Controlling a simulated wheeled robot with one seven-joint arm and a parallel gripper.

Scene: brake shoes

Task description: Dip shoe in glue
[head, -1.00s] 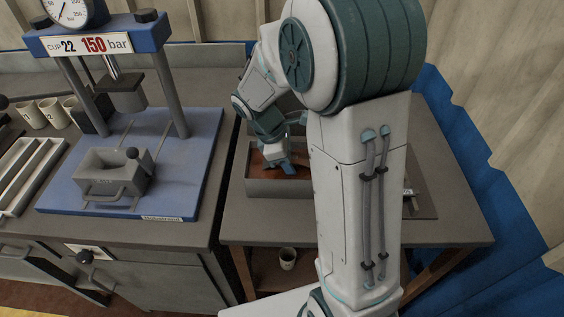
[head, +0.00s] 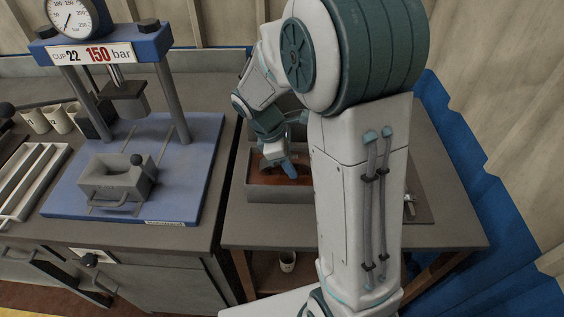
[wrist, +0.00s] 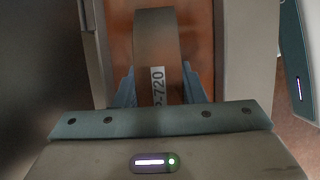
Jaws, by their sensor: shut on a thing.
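My gripper (head: 289,171) is over the grey tray (head: 278,194) of brown-orange glue (head: 257,166). In the wrist view my gripper (wrist: 158,88) has its two blue fingers on either side of a grey curved shoe (wrist: 155,45) and is shut on it. The glue (wrist: 120,50) shows around the shoe's far part, and the tray wall is at the right. I cannot tell whether the shoe touches the glue. In the head view the shoe is hidden or too small to make out.
A blue press (head: 195,150) with a gauge and a "CUP 22 150 bar" sign stands on the left bench, with a grey handled mould (head: 118,178) on its base. Cups (head: 60,118) stand behind left. My arm covers much of the right table (head: 440,225). Another cup (head: 288,261) sits below.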

